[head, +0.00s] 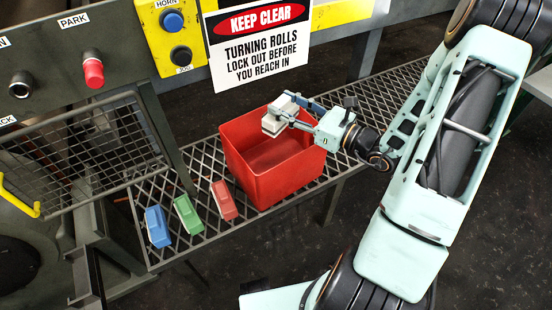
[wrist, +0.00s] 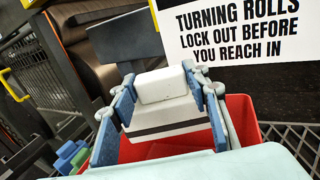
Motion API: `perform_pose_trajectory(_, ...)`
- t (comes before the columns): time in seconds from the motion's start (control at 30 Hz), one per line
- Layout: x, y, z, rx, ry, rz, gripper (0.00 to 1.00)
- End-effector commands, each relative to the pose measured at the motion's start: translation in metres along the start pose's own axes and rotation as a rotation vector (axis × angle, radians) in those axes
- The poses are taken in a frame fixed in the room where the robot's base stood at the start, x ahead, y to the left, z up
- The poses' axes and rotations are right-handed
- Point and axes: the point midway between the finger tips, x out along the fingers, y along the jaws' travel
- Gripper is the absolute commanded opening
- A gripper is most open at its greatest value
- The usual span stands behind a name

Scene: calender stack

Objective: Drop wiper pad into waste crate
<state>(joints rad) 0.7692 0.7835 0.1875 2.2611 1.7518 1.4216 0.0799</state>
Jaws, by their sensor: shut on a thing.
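The wiper pad is a whitish block (head: 274,122) with a dark band, which also shows in the wrist view (wrist: 165,103). My gripper (head: 290,115) is shut on it, with a blue-padded finger on each side in the wrist view. The waste crate is a red open box (head: 262,182) standing on the mesh shelf. The pad is held at the height of the crate's rim or above it, over its back part in the head view. The part of the crate's inside that shows is empty. In the wrist view the red crate (wrist: 243,118) shows behind and below the pad.
Blue (head: 158,227), green (head: 188,214) and red (head: 224,200) blocks lie on the mesh shelf (head: 206,240) left of the crate. A KEEP CLEAR sign (head: 258,45) hangs behind the crate. A wire basket (head: 85,150) and a button panel (head: 55,60) are at the left.

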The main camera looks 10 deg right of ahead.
Motion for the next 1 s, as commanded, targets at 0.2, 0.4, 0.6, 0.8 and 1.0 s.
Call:
perform_pose_trajectory(0.2, 0.0, 0.0, -0.003, -0.001, -0.002, 0.0, 0.12)
perform_pose_trajectory(0.4, 0.0, 0.0, -0.003, -0.001, -0.001, 0.0, 0.54)
perform_pose_trajectory(0.6, 0.0, 0.0, -0.003, -0.001, -0.001, 0.0, 0.63)
perform_pose_trajectory(0.8, -0.002, -0.001, -0.004, 0.0, 0.001, -0.001, 0.63)
perform_pose_trajectory(1.0, -0.028, -0.002, -0.004, -0.001, 0.002, -0.004, 0.63)
